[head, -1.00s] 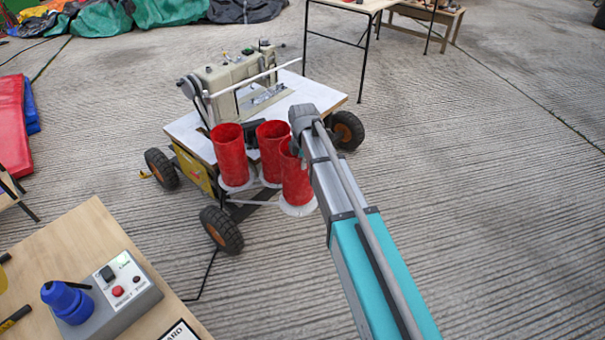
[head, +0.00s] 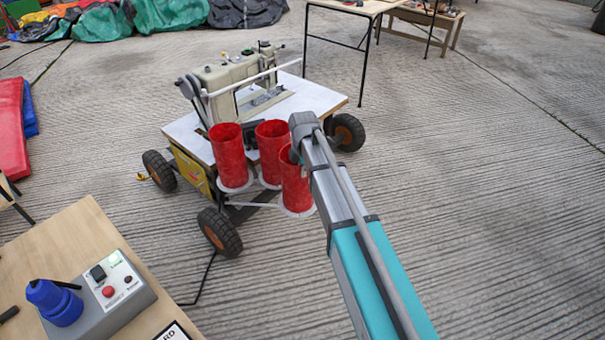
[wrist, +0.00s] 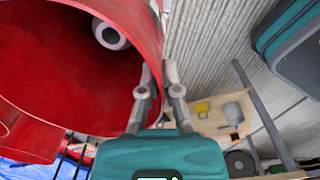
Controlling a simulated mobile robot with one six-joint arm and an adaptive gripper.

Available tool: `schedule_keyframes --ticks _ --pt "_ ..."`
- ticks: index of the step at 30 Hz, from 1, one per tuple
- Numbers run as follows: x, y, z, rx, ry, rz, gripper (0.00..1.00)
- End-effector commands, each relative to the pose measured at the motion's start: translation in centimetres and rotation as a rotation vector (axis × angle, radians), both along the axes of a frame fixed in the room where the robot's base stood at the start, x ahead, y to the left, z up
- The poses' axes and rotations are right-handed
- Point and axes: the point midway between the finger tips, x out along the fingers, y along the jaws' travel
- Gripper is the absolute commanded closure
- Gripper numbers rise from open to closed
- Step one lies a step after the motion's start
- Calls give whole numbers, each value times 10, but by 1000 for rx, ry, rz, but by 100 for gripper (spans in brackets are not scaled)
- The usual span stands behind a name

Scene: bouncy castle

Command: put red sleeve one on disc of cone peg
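Three red sleeves stand upright on the front of the wheeled cart, each above a white disc: a left one (head: 229,158), a middle one (head: 272,150) and a right one (head: 296,190). The disc (head: 297,212) under the right sleeve shows below it. My arm's end covers part of the right sleeve's top. In the wrist view, my gripper (wrist: 158,70) straddles the wall of a red sleeve (wrist: 60,70), one finger inside the rim and one outside. Whether both fingers press the wall is unclear. A grey-white round peg end (wrist: 110,35) shows inside that sleeve.
The cart's white top (head: 310,98) carries a sewing machine (head: 235,80). Black wheels (head: 219,232) stand at its corners. A wooden table with a control box (head: 100,300) is at the lower left. Concrete floor (head: 480,200) to the right is clear.

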Motion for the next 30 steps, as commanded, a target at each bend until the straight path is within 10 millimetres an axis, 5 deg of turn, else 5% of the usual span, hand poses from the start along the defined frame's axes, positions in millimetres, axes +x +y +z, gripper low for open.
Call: schedule_keyframes --ticks 12,18,30 --pt "0 0 -4 0 0 0 100" --pt "0 0 -2 0 0 -1 58" --pt "0 -1 -2 0 0 -1 57"
